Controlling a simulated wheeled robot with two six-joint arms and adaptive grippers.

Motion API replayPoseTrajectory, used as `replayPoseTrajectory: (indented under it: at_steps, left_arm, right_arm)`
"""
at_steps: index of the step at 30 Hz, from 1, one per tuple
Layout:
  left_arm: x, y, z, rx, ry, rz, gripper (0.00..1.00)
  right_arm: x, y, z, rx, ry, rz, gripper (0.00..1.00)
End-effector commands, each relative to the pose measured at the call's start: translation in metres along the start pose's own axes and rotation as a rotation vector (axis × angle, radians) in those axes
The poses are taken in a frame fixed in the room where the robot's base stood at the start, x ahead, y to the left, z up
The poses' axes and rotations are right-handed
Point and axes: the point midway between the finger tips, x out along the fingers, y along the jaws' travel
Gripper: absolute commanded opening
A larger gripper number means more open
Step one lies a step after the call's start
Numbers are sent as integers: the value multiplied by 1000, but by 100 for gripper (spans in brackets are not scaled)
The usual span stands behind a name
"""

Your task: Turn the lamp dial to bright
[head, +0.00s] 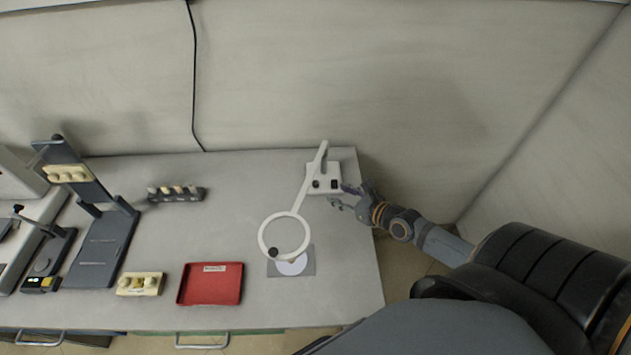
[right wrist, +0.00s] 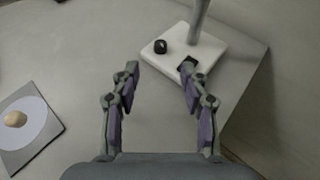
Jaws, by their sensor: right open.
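The white magnifier lamp has its base (head: 322,178) at the back right of the table, with an arm reaching forward to a white ring head (head: 284,236). In the right wrist view the lamp base (right wrist: 205,50) carries a round black dial (right wrist: 161,46) and a dark square part (right wrist: 188,64). My right gripper (head: 348,195) is open and empty, just to the right and front of the base. In the right wrist view its fingers (right wrist: 158,80) are spread, with the dark square part near the right fingertip; I cannot tell whether they touch. My left gripper is not in view.
Below the ring lies a grey card with a white disc (head: 292,266). A red tray (head: 211,284), a cream block (head: 141,284), a dark holder with small pieces (head: 176,194) and a dark stand (head: 103,250) stand to the left. The table's right edge is close to my gripper.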

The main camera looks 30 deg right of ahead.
Motion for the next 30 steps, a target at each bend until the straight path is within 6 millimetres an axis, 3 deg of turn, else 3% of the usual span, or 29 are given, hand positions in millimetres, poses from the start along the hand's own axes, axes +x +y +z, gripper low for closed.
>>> replayPoseTrajectory:
  at_steps: [7,15,26,30]
  left_arm:
    - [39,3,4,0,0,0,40]
    - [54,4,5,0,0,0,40]
    - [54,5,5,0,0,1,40]
    - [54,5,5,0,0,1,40]
  right_arm:
    - [53,0,-6,4,-6,-2,45]
    - [94,0,-2,1,-2,-2,45]
    - [100,0,0,-2,1,-1,45]
    - [100,0,0,-2,1,-1,26]
